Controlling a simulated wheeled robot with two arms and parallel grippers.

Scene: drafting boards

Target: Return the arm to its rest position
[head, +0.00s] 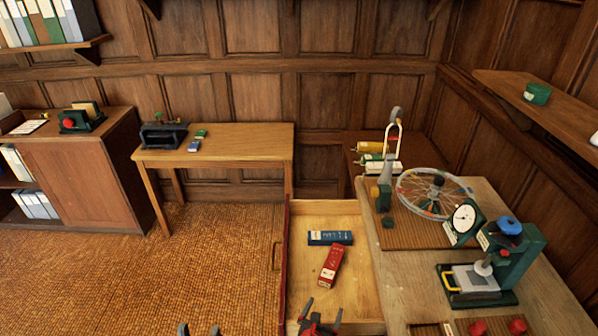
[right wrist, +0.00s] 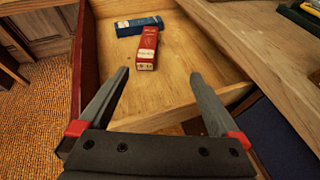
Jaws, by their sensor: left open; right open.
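My right gripper (head: 322,314) is open and empty at the bottom of the head view, over the near part of an open drawer (head: 349,223). In the right wrist view its two fingers (right wrist: 160,76) are spread wide, with a red box (right wrist: 148,47) beyond them on the drawer floor. The red box (head: 331,265) lies near a blue box (head: 330,238) in the drawer, apart from my fingers. My left gripper (head: 199,331) shows only its fingertips at the bottom edge of the head view, apart and with nothing seen between them; the rest is cut off.
A workbench (head: 408,278) right of the drawer holds a spoked wheel (head: 434,193), a dial gauge (head: 464,218) and a green press (head: 527,252). A small wooden table (head: 245,142) stands at the back. Woven floor (head: 215,260) left of the drawer is clear.

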